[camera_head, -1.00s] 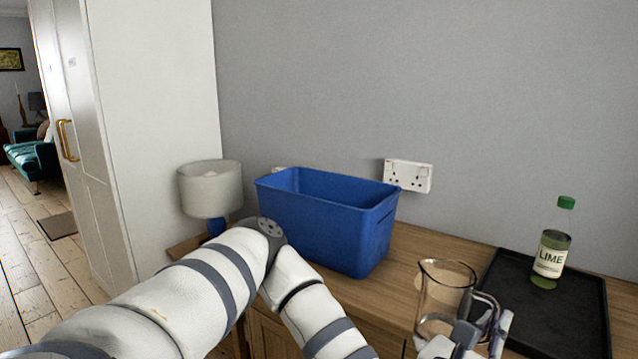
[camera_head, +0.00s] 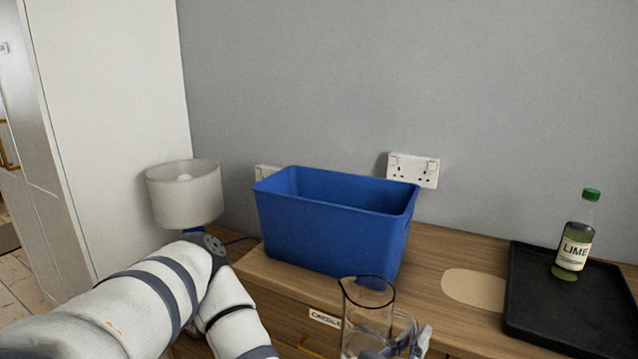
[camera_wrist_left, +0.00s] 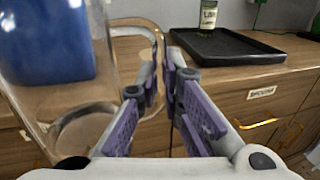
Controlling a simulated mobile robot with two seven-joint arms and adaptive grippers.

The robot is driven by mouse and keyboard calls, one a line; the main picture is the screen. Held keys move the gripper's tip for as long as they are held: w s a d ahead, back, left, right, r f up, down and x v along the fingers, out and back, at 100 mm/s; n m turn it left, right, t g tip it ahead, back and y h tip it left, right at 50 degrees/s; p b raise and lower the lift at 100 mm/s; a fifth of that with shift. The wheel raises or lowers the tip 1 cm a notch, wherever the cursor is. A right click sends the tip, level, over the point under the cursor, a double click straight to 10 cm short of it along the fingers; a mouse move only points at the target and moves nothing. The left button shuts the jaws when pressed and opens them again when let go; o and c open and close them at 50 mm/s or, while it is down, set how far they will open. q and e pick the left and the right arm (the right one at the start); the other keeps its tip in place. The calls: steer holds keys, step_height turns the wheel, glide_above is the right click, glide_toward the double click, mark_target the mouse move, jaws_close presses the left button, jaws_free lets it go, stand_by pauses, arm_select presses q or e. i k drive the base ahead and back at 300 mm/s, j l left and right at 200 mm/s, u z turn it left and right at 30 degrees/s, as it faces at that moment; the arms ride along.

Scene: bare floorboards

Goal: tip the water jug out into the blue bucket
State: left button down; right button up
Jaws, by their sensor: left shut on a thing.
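The clear glass water jug (camera_head: 367,312) is upright in front of the blue bucket's near right side, and its rim is below the bucket's rim in the head view. My left gripper (camera_head: 408,343) is shut on the jug's handle, which also shows between the purple finger pads in the left wrist view (camera_wrist_left: 158,48). I cannot make out the water level. The blue bucket (camera_head: 325,238) stands on the wooden sideboard, open at the top, and shows blue through the jug's glass in the wrist view (camera_wrist_left: 45,45). My right gripper is not in view.
A black tray (camera_head: 560,322) with a green-capped lime bottle (camera_head: 573,245) sits at the right. A round tan mat (camera_head: 474,289) lies bare on the sideboard (camera_head: 440,255). A lamp (camera_head: 187,195) stands left of the bucket. Wall sockets (camera_head: 413,170) are behind.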

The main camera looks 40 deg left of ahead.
mark_target(338, 225)
steer(key=k+j, duration=0.1)
steer(key=j, duration=1.05)
steer(key=k+j, duration=0.15)
steer(key=j, duration=0.45)
steer(key=i+z, duration=0.05)
